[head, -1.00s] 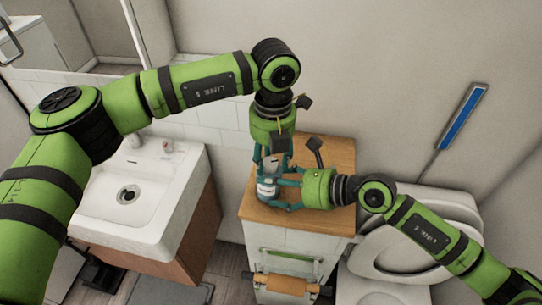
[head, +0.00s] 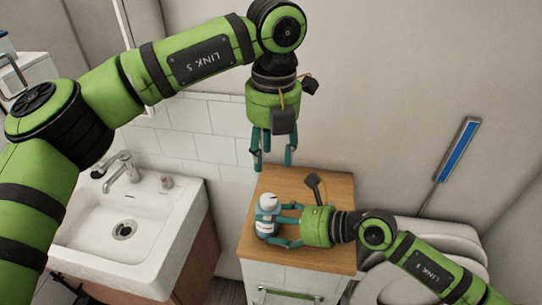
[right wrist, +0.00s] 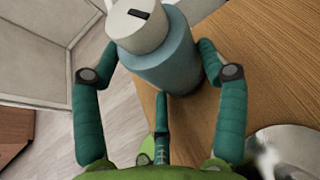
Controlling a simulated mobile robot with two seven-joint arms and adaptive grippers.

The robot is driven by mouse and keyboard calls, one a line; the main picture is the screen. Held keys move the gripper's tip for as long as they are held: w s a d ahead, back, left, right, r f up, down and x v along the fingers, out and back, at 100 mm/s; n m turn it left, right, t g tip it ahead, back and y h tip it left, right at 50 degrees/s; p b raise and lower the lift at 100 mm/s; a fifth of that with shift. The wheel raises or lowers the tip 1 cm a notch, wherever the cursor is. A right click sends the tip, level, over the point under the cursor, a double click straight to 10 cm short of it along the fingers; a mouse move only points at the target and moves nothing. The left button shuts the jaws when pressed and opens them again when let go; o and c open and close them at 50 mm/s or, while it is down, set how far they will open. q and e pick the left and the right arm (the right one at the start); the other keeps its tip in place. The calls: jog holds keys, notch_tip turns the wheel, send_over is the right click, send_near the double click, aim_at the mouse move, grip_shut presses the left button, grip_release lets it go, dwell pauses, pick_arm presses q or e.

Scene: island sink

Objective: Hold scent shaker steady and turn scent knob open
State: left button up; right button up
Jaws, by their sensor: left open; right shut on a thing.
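The scent shaker (head: 266,222) is a teal bottle standing upright near the left edge of the wooden cabinet top. Its scent knob (head: 269,201) is a white cap on top; in the right wrist view the knob (right wrist: 138,24) is pale with a dark slot mark. My right gripper (head: 284,226) is shut around the shaker's body from the right; its fingers flank the bottle (right wrist: 165,68) in the right wrist view. My left gripper (head: 273,162) is open and empty, pointing down above the knob and clear of it.
The wooden cabinet top (head: 325,254) is bare around the shaker. A white sink (head: 150,250) with a tap (head: 122,170) stands to the left. A toilet (head: 440,232) is at the right, and a blue-faced brush (head: 458,150) is by the wall.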

jog(key=shift+f, duration=0.15)
jog(key=o, duration=1.3)
